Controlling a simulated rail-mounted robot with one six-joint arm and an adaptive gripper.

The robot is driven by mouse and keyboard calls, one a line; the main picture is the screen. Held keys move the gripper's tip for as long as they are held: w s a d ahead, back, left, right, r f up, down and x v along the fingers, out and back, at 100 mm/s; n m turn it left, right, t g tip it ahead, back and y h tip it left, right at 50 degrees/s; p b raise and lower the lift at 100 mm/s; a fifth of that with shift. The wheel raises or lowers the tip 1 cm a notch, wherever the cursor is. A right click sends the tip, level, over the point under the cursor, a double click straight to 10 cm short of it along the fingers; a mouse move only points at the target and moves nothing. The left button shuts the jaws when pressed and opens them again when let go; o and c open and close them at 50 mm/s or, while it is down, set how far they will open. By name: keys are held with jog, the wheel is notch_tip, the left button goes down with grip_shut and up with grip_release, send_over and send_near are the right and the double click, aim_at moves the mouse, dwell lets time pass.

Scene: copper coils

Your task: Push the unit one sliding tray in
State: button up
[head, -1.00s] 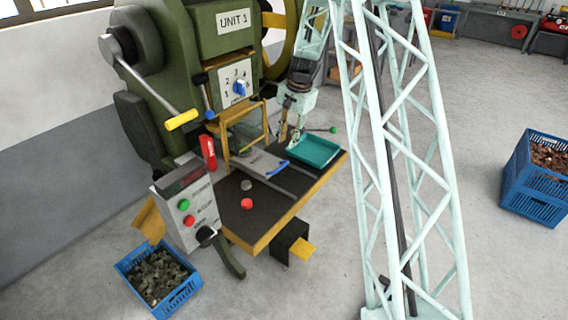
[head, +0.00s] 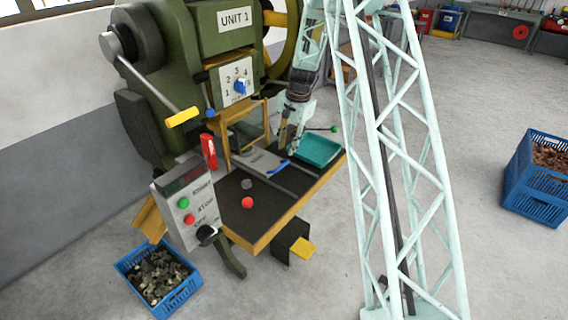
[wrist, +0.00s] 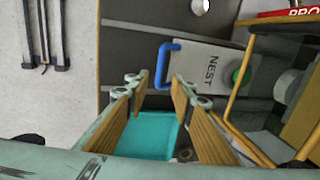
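The sliding tray of unit one is a grey plate marked NEST (wrist: 205,68) with a blue handle (wrist: 165,62) at its outer end. In the head view the plate (head: 256,160) reaches out from under the press (head: 235,60) over the dark table, and its handle (head: 278,168) faces the front right. My gripper (wrist: 157,88) is open and empty. Its two fingertips are spread just short of the handle in the wrist view. In the head view my gripper (head: 287,148) hangs low beside the handle; whether it touches cannot be told.
A teal tray (head: 320,150) lies on the table right of the handle, partly behind my gripper. A yellow guard frame (head: 262,120) stands over the plate's inner end. A control box (head: 190,205) and red button (head: 247,202) are at the left front.

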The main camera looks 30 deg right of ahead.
aim_at(283, 164)
jog(key=f, duration=0.3)
jog(key=w+f+b, duration=0.1)
jog(key=f, duration=0.5)
jog(key=shift+w+a+b, duration=0.3)
jog(key=shift+a, duration=0.05)
jog(key=shift+c, duration=0.8)
grip_shut()
